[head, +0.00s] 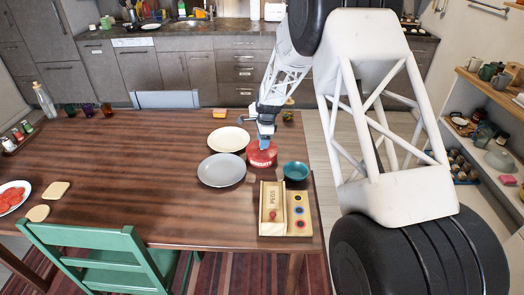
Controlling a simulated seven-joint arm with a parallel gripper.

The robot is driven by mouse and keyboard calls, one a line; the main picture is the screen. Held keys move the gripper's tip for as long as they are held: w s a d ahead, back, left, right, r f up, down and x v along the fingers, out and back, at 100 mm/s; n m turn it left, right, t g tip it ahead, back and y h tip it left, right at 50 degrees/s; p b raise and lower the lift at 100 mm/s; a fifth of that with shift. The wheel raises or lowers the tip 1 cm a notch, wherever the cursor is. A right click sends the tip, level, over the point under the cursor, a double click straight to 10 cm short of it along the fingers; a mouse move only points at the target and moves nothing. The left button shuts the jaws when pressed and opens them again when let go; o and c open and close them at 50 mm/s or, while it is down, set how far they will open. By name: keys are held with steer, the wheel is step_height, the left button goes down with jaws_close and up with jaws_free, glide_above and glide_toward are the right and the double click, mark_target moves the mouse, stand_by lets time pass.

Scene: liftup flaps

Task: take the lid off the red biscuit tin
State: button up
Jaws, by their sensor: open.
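The red biscuit tin (263,159) stands on the wooden table near its right edge, with pale lettering on its side. My gripper (264,144) points down at the top of the tin, its blue fingertips at or just over the lid. I cannot tell whether the fingertips touch the lid. The gripper is open. The lid's top (256,149) is partly hidden behind the gripper, and the lid appears to be on the tin.
A cream plate (226,139) and a grey plate (221,171) lie left of the tin. A teal bowl (296,171) is close on the right. A wooden peg box (272,205) stands in front. The table's middle (140,160) is clear.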

steer(key=shift+a+f, duration=0.15)
steer(key=shift+f, duration=0.8)
jaws_close()
step_height(320, 180, up, 10)
stand_by(0.7)
stand_by(0.5)
